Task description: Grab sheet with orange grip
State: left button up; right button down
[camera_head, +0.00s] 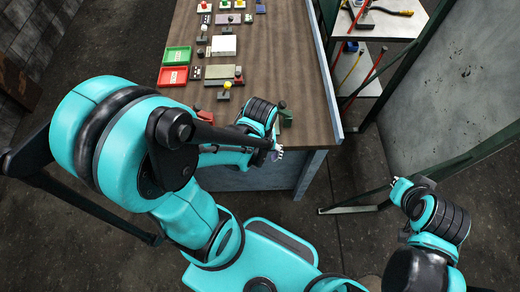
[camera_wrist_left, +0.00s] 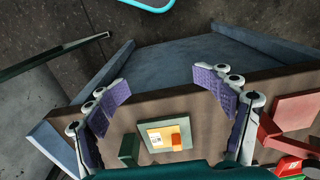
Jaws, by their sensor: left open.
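In the head view the left gripper (camera_head: 275,152) shows small at the table's near edge. My right gripper (camera_head: 398,190) is off the table at the right; its fingers are too small to read.
A green block (camera_wrist_left: 129,148) stands just left of the sheet, and a red block (camera_wrist_left: 275,135) lies right of the gripper. A green tray (camera_head: 177,56) and a red tray (camera_head: 172,77) sit farther back among several small parts. A metal shelf (camera_head: 385,30) stands right.

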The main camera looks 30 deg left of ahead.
pick_arm(q)
notch_tip(320, 180, up, 11)
jog(key=shift+f, duration=0.15)
jog(key=shift+r, duration=0.25)
jog(key=shift+c, duration=0.6)
jog(key=shift+r, duration=0.15)
jog(key=c, duration=0.5)
jog(key=w+a+m, duration=0.1)
jog(key=w+m, duration=0.1)
jog(key=w+a+f+m, duration=0.1)
jog(key=w+m, duration=0.2)
jog(key=w+a+m, duration=0.1)
jog(key=w+m, duration=0.2)
jog(key=shift+a+f, duration=0.1)
jog(key=shift+f, duration=0.25)
jog(key=shift+c, duration=1.2)
jog(key=w+a+f+m, duration=0.55)
jog(key=w+m, duration=0.25)
jog(key=m, duration=0.2)
jog(key=shift+s+d+f+b, duration=0.1)
jog(key=shift+f+b, duration=0.5)
jog(key=shift+f, duration=1.45)
jog(key=shift+s+d+f+b, duration=0.1)
jog(key=shift+f+b, duration=0.45)
jog(key=shift+f, duration=1.5)
